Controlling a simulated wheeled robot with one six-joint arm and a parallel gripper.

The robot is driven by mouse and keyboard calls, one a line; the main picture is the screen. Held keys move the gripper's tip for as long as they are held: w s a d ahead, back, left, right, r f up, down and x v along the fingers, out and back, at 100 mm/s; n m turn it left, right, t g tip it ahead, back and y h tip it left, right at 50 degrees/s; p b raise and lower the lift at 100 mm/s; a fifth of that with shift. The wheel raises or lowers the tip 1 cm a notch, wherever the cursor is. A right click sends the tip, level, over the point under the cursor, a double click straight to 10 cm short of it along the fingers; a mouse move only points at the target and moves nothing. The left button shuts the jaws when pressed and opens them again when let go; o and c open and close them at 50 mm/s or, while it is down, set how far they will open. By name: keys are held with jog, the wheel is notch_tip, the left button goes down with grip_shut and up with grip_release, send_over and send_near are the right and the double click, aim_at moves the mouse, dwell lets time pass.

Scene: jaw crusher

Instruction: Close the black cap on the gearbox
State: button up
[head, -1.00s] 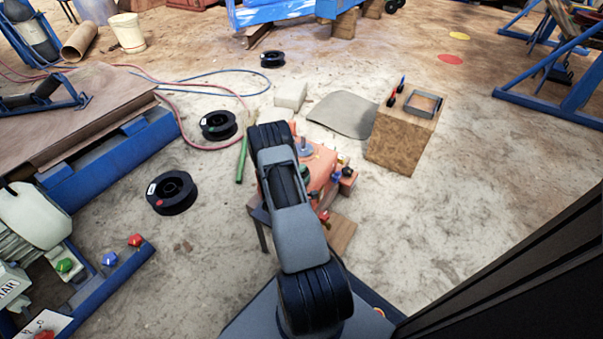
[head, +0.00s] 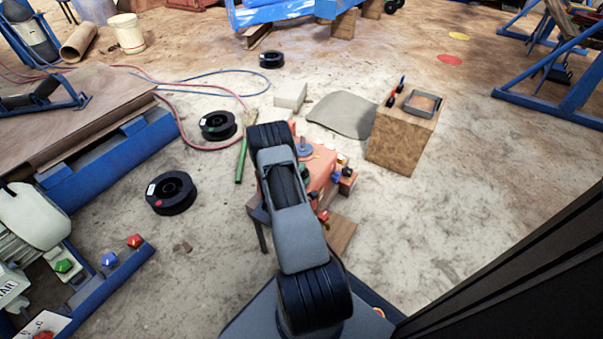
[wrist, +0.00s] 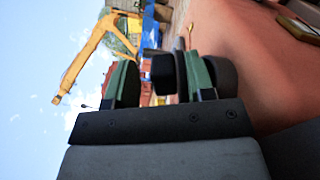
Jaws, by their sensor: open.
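The orange-red gearbox (head: 318,168) stands on a low stand just beyond my arm in the head view; its surface (wrist: 262,65) fills the right of the wrist view. My gripper (wrist: 159,75) is open, its two green-padded fingers apart. A black rounded piece, which looks like the cap (wrist: 163,73), shows between the fingers, nearer the right one. I cannot tell whether it touches that finger or how far shut it is. A dark disc (wrist: 223,76) sits just right of the right finger. In the head view my arm hides most of the gripper and the gearbox's left part.
A wooden block (head: 403,138) with a tray and small tools on top stands right of the gearbox. A grey cloth (head: 342,115), a pale block (head: 290,95) and black spools (head: 171,193) lie around. A green-handled broom (head: 241,160) lies left.

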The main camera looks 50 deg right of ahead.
jog(key=shift+a, duration=0.1)
jog(key=a+p, duration=0.1)
jog(key=a, duration=0.3)
jog(key=s+a+p, duration=0.1)
jog(key=a, duration=0.4)
jog(key=s+a+p, duration=0.1)
jog(key=a, duration=0.3)
jog(key=shift+s+a, duration=0.15)
jog(key=shift+a, duration=0.1)
